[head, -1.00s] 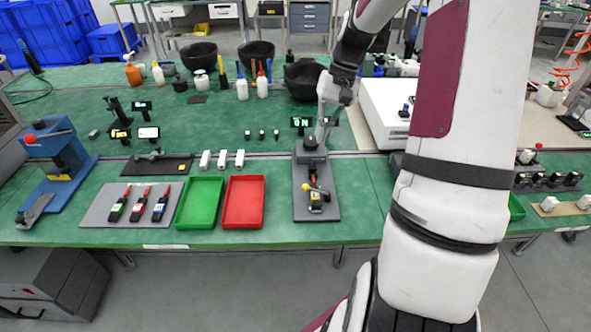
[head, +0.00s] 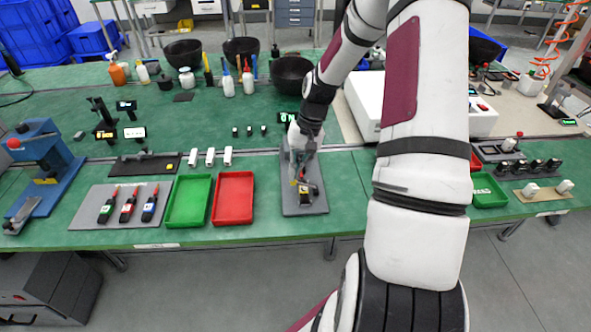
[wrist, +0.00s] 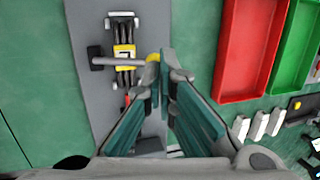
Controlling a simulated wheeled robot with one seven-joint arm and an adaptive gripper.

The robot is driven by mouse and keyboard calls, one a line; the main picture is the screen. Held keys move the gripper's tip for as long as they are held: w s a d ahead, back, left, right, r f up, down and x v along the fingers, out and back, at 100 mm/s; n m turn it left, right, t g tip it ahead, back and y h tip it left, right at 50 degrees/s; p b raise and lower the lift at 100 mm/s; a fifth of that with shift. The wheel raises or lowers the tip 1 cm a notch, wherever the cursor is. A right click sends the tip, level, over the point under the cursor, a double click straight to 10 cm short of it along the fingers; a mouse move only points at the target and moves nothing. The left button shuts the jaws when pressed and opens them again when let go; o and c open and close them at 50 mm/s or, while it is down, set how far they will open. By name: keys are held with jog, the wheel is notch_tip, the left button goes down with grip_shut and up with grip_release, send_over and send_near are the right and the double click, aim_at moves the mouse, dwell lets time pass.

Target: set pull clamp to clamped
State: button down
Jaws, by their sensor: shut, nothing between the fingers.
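The pull clamp (wrist: 124,52) is mounted on a grey base plate (wrist: 85,18). It has a yellow-labelled body, dark parallel bars, a grey cross rod with a black end at the left and a yellow knob (wrist: 153,58) at the right. In the head view the clamp (head: 307,191) sits on the front part of its plate (head: 305,209), partly behind my gripper (head: 299,178). In the wrist view my gripper (wrist: 172,62) is shut and empty, its fingertips just right of the yellow knob. I cannot tell whether they touch it. The fingers hide part of the plate.
A red tray (head: 233,221) and a green tray (head: 188,222) stand left of the plate. Small white blocks (head: 210,157) stand behind them. A white machine (head: 362,108) is at the back right. Green bench top is clear right of the plate.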

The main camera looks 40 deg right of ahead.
jog(key=shift+f, duration=0.1)
dwell(0.3)
jog(key=f+h+b, duration=0.1)
jog(key=w+a+g+h+b, duration=0.1)
jog(key=b, duration=0.1)
jog(key=shift+a+f, duration=0.15)
jog(key=shift+f, duration=0.2)
jog(key=shift+w+a+f, duration=0.1)
jog(key=shift+a+f, duration=0.1)
jog(key=shift+f, duration=0.2)
jog(key=shift+r, duration=0.1)
